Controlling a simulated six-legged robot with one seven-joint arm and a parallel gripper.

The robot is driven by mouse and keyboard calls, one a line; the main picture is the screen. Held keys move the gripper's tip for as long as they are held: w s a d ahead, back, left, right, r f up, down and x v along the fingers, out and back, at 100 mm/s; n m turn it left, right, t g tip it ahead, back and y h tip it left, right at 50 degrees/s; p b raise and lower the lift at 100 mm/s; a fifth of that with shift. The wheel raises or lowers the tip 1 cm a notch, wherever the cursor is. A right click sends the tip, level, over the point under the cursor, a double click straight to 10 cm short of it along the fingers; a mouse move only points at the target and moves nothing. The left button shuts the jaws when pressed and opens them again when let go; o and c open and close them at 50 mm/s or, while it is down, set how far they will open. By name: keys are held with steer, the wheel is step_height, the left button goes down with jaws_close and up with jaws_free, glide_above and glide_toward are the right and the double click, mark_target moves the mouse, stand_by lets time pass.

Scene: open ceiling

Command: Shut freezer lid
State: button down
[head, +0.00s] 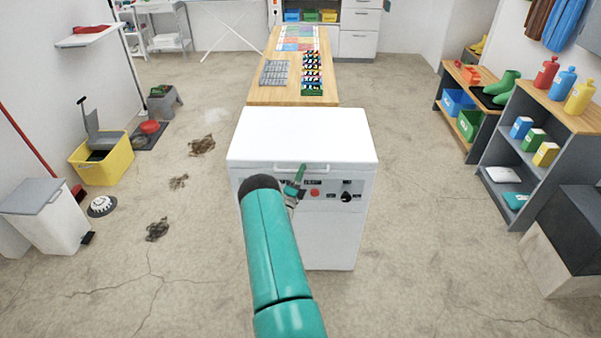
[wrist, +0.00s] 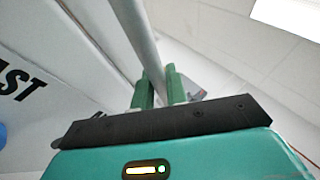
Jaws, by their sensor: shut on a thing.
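The white chest freezer (head: 335,245) stands in the middle of the head view. Its lid (head: 302,133) looks flat and level on top; whether a thin gap is left at the front cannot be told. A light bar handle (head: 283,168) runs along the lid's front edge. My gripper (head: 301,172) is at this handle, partly hidden by my arm. In the wrist view, the green fingers of my gripper (wrist: 159,86) stand on both sides of the handle bar (wrist: 136,30) and are shut on it.
The freezer's front panel has a red button (head: 315,193) and a black knob (head: 346,197). A wooden table (head: 262,92) with items stands behind. Shelves (head: 540,130) line the right, and a yellow mop bucket (head: 104,166) and white bin (head: 48,218) the left.

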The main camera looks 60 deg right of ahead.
steer(key=shift+f, duration=0.4)
steer(key=c, duration=1.7)
jaws_free()
steer(key=shift+a+f, duration=0.4)
steer(key=shift+f, duration=0.05)
steer(key=v, duration=1.2)
steer(key=shift+a+r, duration=0.35)
